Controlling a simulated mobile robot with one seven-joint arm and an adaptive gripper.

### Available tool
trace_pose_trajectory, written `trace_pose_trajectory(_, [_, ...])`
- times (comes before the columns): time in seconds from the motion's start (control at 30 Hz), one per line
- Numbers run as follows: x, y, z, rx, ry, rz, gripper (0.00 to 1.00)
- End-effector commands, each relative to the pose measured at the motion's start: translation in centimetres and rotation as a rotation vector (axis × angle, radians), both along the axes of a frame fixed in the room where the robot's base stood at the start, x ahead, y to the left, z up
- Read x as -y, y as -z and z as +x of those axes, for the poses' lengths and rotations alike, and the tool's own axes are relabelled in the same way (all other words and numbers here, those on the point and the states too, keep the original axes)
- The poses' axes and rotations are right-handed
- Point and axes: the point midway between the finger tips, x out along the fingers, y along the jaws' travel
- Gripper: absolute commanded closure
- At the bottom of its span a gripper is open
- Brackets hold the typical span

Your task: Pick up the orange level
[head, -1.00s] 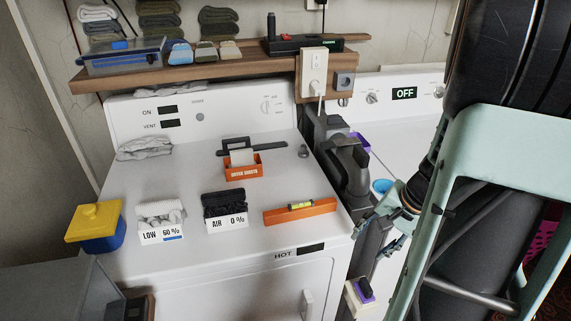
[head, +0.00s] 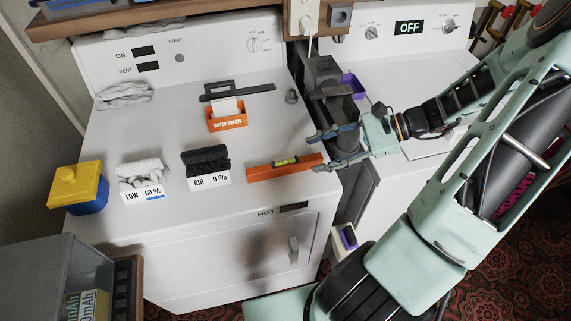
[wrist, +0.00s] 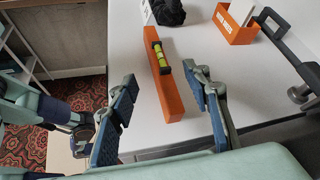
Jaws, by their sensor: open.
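The orange level (head: 285,167) lies flat on the white dryer top near its right front edge. It is a long orange bar with a yellow-green vial in the middle. In the wrist view the level (wrist: 171,95) lies lengthwise, with its near end between and beyond the fingers. My gripper (head: 318,152) is at the right end of the level, with its fingers pointing left. It also shows in the wrist view (wrist: 162,117), open, with one blue-padded finger on each side and nothing held. I cannot tell how high the fingers are above the dryer top.
An orange dryer sheets box (head: 227,122), a dark tool (head: 238,92), a bin of dark cloth (head: 208,179), a bin of white cloth (head: 141,193) and a yellow-lidded blue box (head: 78,188) stand on the dryer. A grey upright vacuum (head: 333,98) stands in the gap beside it.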

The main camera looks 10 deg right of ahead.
Motion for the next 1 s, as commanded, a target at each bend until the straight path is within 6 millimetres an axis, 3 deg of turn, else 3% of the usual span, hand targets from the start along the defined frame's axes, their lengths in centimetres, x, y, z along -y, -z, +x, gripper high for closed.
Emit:
trace_pose_trajectory(0.13, [-2.3, 1.0, 0.4, -0.002, -0.005, 0.003, 0.56])
trace_pose_trajectory(0.37, [-4.0, 2.0, 0.8, 0.000, -0.004, -0.001, 0.56])
trace_pose_trajectory(0.7, [-8.0, 3.8, 1.5, -0.001, -0.004, -0.001, 0.56])
trace_pose_trajectory(1.0, [-8.4, 4.1, 1.7, 0.000, -0.002, -0.004, 0.56])
